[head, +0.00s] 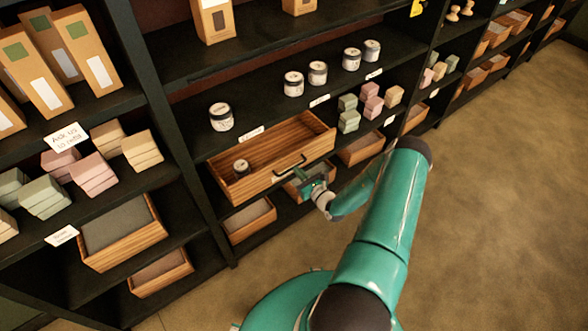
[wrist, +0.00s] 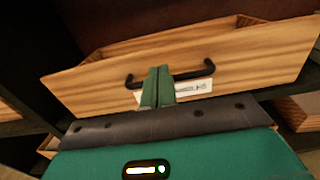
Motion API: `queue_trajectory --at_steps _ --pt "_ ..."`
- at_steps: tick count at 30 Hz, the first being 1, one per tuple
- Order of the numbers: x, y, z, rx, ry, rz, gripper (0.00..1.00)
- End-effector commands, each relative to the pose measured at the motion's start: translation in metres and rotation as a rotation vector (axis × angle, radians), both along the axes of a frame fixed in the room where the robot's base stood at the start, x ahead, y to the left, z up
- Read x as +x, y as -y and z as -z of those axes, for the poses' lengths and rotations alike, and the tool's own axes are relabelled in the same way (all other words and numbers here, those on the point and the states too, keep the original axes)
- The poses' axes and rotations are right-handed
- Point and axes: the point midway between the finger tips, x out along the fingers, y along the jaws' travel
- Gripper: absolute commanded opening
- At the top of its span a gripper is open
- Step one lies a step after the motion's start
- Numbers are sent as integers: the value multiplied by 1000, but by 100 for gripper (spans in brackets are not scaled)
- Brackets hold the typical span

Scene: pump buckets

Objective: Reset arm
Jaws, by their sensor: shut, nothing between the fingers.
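My green arm reaches toward the shelving in the head view, and my gripper (head: 316,186) is at its end, just in front of the wooden drawer (head: 265,172). In the wrist view my gripper (wrist: 158,84) has its two green fingers together with nothing between them. They overlap the lower part of the black drawer handle (wrist: 190,74) in the picture; I cannot tell whether they touch it. The drawer is pulled out from the shelf, and a small jar (head: 241,167) stands inside it. A white label on the drawer front is partly hidden behind my fingers.
Several jars (head: 293,84) stand on the shelf above the drawer. Soap blocks (head: 372,100) and more wooden bins (head: 360,148) are to the right. An open bin (head: 122,232) is at the lower left. The floor (head: 490,230) at the right is clear.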

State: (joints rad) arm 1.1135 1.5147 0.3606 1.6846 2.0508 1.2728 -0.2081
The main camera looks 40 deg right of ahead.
Motion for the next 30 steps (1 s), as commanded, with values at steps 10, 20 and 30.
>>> queue_trajectory --at_steps 10,20,30 --pt "-63 6 0 0 -2 1 0" --pt "-81 6 0 0 -1 -1 0" --pt "-60 -16 -46 -102 13 -182 0"
